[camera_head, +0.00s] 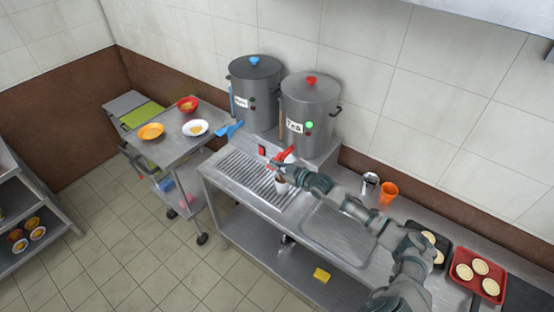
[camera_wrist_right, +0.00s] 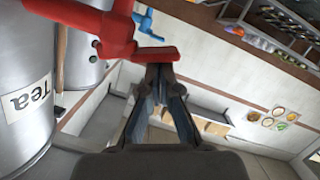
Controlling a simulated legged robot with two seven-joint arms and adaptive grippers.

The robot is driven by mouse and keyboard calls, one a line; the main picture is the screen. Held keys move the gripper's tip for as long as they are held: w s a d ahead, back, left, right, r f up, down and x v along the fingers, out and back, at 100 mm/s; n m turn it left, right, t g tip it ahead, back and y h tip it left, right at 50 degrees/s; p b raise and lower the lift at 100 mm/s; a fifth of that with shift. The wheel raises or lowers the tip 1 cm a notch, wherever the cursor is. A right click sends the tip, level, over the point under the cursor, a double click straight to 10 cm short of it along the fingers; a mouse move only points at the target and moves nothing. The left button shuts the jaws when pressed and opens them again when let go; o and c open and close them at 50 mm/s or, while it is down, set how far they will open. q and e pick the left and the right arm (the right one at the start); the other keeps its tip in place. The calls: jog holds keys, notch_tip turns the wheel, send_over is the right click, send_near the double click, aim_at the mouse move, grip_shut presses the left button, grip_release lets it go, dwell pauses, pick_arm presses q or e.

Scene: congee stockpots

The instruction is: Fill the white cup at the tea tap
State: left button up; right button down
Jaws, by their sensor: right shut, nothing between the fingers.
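The tea pot (camera_head: 310,100) is the steel stockpot with a red knob and a "Tea" label; the label also shows in the wrist view (camera_wrist_right: 28,101). Its red tap (camera_head: 285,154) sticks out at the front, with its red lever (camera_wrist_right: 152,54) large in the wrist view. The white cup (camera_head: 281,185) stands on the drip grate below the tap, partly hidden by my gripper; a dark brown patch shows at its top. My right gripper (camera_head: 277,167) is shut and empty, its fingertips (camera_wrist_right: 160,70) at the lever, seemingly touching it. My left gripper is not in view.
A second stockpot (camera_head: 254,95) with a blue knob and blue tap (camera_head: 230,129) stands to the left. A cart with bowls (camera_head: 151,131) is at the left. The sink basin (camera_head: 340,232) is empty.

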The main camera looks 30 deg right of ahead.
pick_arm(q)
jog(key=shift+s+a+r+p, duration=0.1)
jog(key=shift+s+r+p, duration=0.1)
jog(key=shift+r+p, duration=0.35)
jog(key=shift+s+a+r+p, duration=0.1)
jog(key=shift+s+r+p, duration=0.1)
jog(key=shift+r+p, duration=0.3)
pick_arm(e)
jog(key=s+d+r, duration=0.1)
jog(key=s+r, duration=0.4)
jog(key=s, duration=0.5)
jog(key=shift+d+r, duration=0.35)
jog(key=shift+d, duration=0.05)
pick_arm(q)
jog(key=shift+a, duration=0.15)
pick_arm(e)
jog(key=shift+a, duration=0.35)
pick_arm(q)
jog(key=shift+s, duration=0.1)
pick_arm(e)
jog(key=shift+d, duration=0.3)
